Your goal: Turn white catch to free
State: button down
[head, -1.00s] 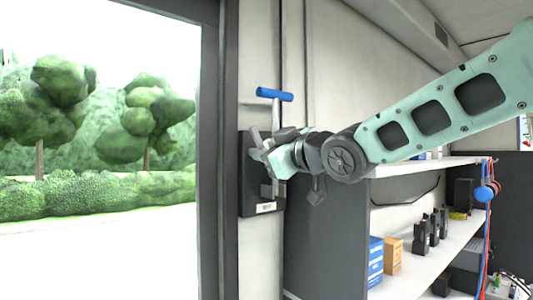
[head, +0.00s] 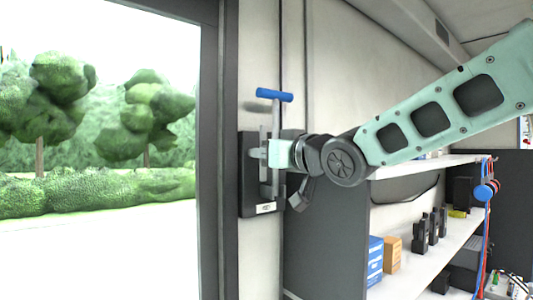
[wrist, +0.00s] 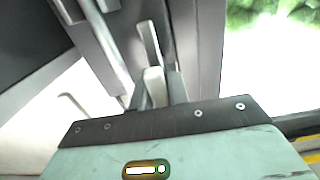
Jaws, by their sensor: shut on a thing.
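The white catch (wrist: 149,40) shows in the wrist view as a pale upright bar running down between my fingers. My gripper (wrist: 158,88) is shut on its near part, and the fingers and palm edge hide its lower end. In the head view my gripper (head: 260,153) is at the dark wall plate (head: 247,195) beside the door frame, and it covers most of the catch. I cannot make out the catch's exact angle there.
A grey rod with a blue T-handle (head: 274,95) stands upright along the plate, close to my gripper. A dark door frame (head: 218,150) and bright opening lie left. White shelves (head: 440,245) with blue and orange boxes and several black devices stand right.

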jog(key=shift+f, duration=0.15)
jog(key=c, duration=1.4)
grip_release()
jog(key=shift+s+d, duration=0.1)
jog(key=p+v, duration=0.8)
jog(key=v, duration=0.9)
jog(key=shift+p, duration=0.3)
jog(key=shift+d, duration=0.1)
